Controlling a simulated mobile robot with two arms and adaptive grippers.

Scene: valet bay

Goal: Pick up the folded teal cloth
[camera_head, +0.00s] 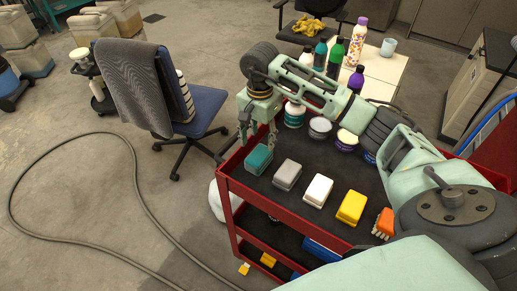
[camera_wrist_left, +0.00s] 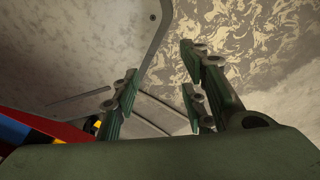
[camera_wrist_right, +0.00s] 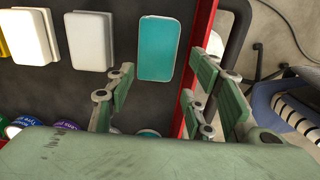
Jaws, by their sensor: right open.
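The folded teal cloth (camera_head: 258,159) lies flat on the top tray of a red cart, near its far left corner. In the right wrist view the teal cloth (camera_wrist_right: 159,48) is a rounded rectangle just beyond my fingertips. My right gripper (camera_head: 258,138) is open and empty, just above and behind the cloth, with its fingers pointing down. In the right wrist view the fingers (camera_wrist_right: 158,78) are apart, not touching the cloth. My left gripper (camera_wrist_left: 160,75) is open and empty, and out of the head view.
Grey (camera_head: 287,174), white (camera_head: 317,190) and yellow (camera_head: 351,207) folded cloths lie in a row on the cart (camera_head: 228,183), with an orange brush (camera_head: 384,223) at the end. Round tins (camera_head: 320,127) stand behind. An office chair (camera_head: 196,108) stands left; a hose (camera_head: 70,140) crosses the floor.

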